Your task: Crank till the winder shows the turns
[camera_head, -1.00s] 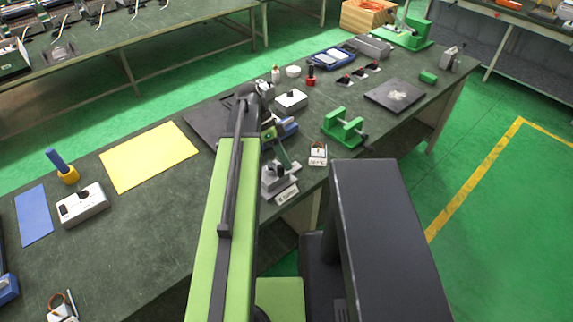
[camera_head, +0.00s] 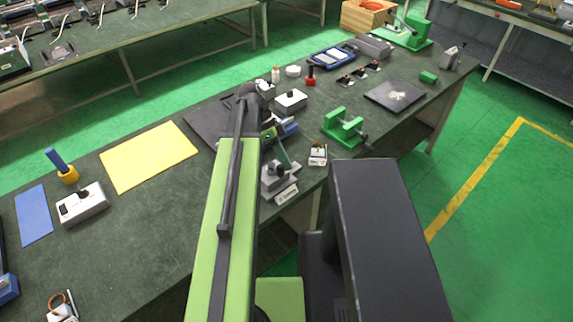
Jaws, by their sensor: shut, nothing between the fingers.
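The winder is hard to single out. A small grey device with a dark knob (camera_head: 275,173) and a white label plate (camera_head: 286,194) stands at the bench's near edge. A green bracket-like device with a side handle (camera_head: 345,128) stands to its right. My arm reaches up over the bench, and my gripper (camera_head: 268,114) is at its far end, beyond the grey device. It is shut and empty. Its fingertips are small and partly hidden, so I cannot tell whether they touch anything. I cannot read any turns display.
A blue and grey object (camera_head: 286,129) lies close by my gripper. A white box with a knob (camera_head: 290,100) and a small white meter (camera_head: 318,154) stand near it. A yellow mat (camera_head: 148,157) lies left on the bench. A dark plate (camera_head: 395,96) lies right.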

